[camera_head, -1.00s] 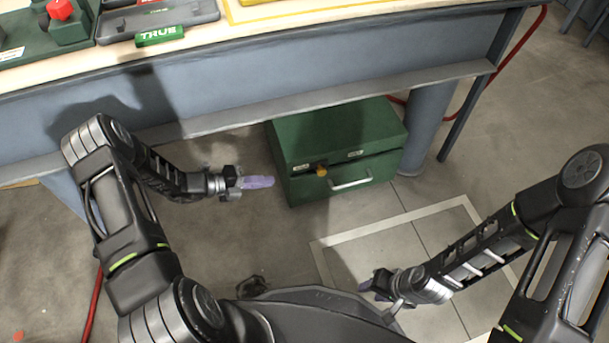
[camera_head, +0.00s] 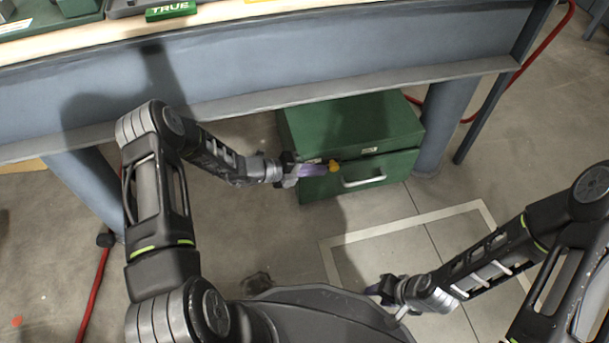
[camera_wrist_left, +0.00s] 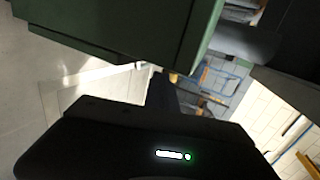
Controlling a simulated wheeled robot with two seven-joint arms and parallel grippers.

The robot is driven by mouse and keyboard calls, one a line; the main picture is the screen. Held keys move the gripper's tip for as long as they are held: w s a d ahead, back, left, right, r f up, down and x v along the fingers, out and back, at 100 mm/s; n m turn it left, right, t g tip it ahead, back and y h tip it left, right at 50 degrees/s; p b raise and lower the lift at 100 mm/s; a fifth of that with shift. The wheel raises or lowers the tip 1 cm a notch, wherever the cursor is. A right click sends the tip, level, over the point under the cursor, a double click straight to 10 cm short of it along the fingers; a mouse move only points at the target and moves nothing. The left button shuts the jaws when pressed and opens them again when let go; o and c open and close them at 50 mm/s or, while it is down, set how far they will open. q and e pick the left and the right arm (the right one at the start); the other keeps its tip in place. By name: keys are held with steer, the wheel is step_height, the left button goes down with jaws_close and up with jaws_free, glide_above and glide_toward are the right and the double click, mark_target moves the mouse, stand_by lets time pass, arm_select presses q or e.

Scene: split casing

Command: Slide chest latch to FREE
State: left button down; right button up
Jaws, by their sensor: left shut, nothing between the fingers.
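The green chest (camera_head: 350,124) stands on the floor under the workbench, with a drawer front and a pale bar handle (camera_head: 364,181). The small orange-yellow latch knob (camera_head: 334,166) sits on its front, left of the handle. My left gripper (camera_head: 326,170) is shut and empty, its purple fingertips beside the knob on its left. I cannot tell whether they touch it. The left wrist view shows the green chest (camera_wrist_left: 130,30) close above and a bit of the orange knob (camera_wrist_left: 173,78). My right gripper (camera_head: 376,291) is low, away from the chest; its jaw state is unclear.
The blue-grey workbench (camera_head: 300,60) overhangs the chest, with a leg (camera_head: 444,125) close on its right. A white outlined square (camera_head: 408,225) marks clear floor in front. A red hose (camera_head: 540,55) runs past the bench at right.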

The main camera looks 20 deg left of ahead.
mark_target(334, 165)
arm_select(q)
steer(key=shift+w+d, duration=0.15)
steer(key=shift+d, duration=0.1)
steer(key=w+d, duration=0.2)
steer(key=d, duration=0.1)
steer(key=w+d, duration=0.1)
steer(key=d, duration=0.1)
steer(key=shift+w+d, duration=0.15)
steer(key=shift+d, duration=0.05)
steer(key=shift+r, duration=0.1)
steer(key=shift+w+d, duration=0.1)
